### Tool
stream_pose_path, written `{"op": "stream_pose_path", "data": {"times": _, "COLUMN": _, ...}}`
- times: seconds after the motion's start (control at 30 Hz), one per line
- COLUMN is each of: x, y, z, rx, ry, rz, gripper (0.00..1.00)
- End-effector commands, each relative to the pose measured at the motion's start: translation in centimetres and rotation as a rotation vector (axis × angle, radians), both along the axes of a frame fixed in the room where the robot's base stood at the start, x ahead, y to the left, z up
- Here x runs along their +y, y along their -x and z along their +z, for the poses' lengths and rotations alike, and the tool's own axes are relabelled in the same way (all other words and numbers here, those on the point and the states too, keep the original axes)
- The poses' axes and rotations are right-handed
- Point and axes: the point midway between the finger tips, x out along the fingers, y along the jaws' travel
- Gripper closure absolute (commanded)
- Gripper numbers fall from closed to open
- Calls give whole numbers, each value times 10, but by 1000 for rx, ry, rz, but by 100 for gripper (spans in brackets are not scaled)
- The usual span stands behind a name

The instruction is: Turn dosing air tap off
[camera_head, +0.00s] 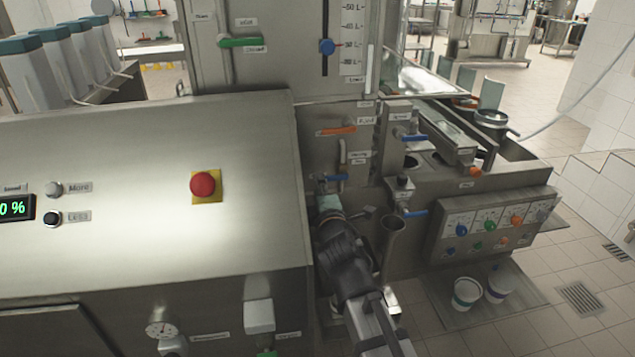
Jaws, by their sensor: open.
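Several lever taps are on the steel panel in the middle of the head view. An orange lever (337,130) lies nearly level beside a small label. Below it, a blue lever (336,178) also lies nearly level, next to a vertical pipe and another label. The label texts are too small to read, so I cannot tell which one is the dosing air tap. My gripper (328,204) reaches up from below, just under the blue lever. It is open, with no object visible in it. Its fingertips are small here, and I cannot tell whether they touch the lever.
The sloped cabinet with a red stop button (203,184) is close on the left. A dial panel (487,226) and two white tubs (466,293) are at the lower right.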

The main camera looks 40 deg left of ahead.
Motion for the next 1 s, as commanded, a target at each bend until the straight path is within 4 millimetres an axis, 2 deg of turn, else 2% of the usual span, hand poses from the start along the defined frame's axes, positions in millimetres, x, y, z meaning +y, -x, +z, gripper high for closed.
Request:
{"op": "stream_pose_path", "data": {"times": 0.03, "x": -11, "y": 10, "z": 0, "rx": 0, "ry": 0, "rz": 0, "gripper": 59}}
{"op": "stream_pose_path", "data": {"times": 0.2, "x": -36, "y": 32, "z": 0, "rx": -1, "ry": 0, "rz": 1, "gripper": 59}}
{"op": "stream_pose_path", "data": {"times": 0.4, "x": -57, "y": 52, "z": 0, "rx": -1, "ry": 0, "rz": 1, "gripper": 59}}
{"op": "stream_pose_path", "data": {"times": 0.57, "x": -63, "y": 56, "z": 0, "rx": -1, "ry": 0, "rz": 1, "gripper": 59}}
{"op": "stream_pose_path", "data": {"times": 1.0, "x": -63, "y": 54, "z": -1, "rx": 3, "ry": 1, "rz": -3, "gripper": 59}}
